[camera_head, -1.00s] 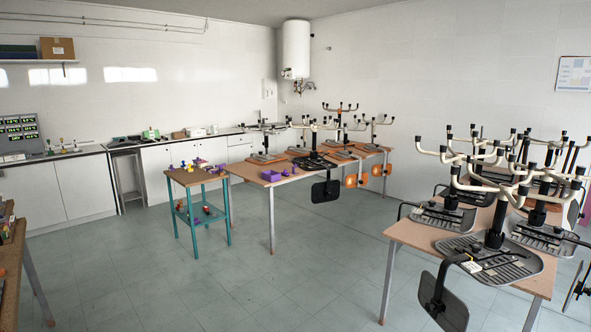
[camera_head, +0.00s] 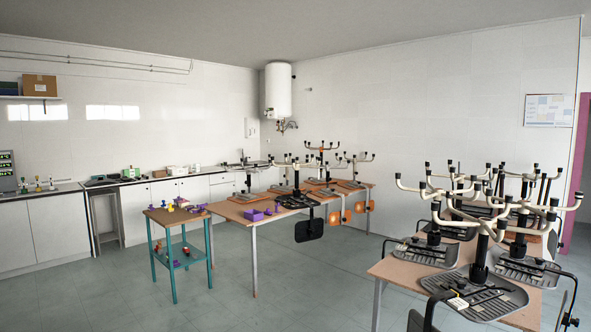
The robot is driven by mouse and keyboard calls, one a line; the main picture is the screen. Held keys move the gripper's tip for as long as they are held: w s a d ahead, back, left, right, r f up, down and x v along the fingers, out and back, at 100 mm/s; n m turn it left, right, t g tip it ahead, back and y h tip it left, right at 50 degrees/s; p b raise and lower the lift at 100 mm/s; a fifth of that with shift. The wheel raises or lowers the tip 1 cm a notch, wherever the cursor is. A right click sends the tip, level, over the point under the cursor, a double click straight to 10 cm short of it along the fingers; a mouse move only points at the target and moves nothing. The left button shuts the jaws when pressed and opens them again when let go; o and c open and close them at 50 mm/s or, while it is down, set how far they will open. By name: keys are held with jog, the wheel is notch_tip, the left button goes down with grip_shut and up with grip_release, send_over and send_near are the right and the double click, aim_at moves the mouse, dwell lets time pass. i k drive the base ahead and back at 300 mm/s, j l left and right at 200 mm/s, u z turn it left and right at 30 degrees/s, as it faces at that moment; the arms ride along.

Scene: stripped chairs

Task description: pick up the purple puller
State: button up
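Several small purple items show, too small to tell which one is the puller. A purple piece (camera_head: 170,208) and others lie among yellow and red items on the small teal-legged table (camera_head: 160,217). A purple open box (camera_head: 254,215) sits on the near left end of the long wooden table (camera_head: 232,210). A small purple item (camera_head: 277,207) lies just right of it. My gripper is not in view.
Stripped chairs (camera_head: 480,265) with upturned legs crowd the right table (camera_head: 395,267). A dark chair seat (camera_head: 309,229) hangs off the long table's front edge. White cabinets (camera_head: 60,225) line the back wall. The floor (camera_head: 300,300) between the tables is clear.

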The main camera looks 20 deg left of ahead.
aim_at(276, 201)
jog(key=i+j+u, duration=0.4)
jog(key=i, duration=0.2)
jog(key=i+j+u, duration=0.25)
jog(key=i, duration=0.9)
jog(key=i+u, duration=0.3)
jog(key=i, duration=3.6)
jog(key=i+z, duration=0.2)
jog(key=i, duration=0.3)
jog(key=i+j+z, duration=0.15)
jog(key=i, duration=0.35)
jog(key=i+j+z, duration=0.2)
jog(key=i, duration=0.3)
jog(key=i+j+z, duration=0.2)
jog(key=i, duration=0.25)
jog(key=i+j+z, duration=0.15)
jog(key=i+j, duration=0.3)
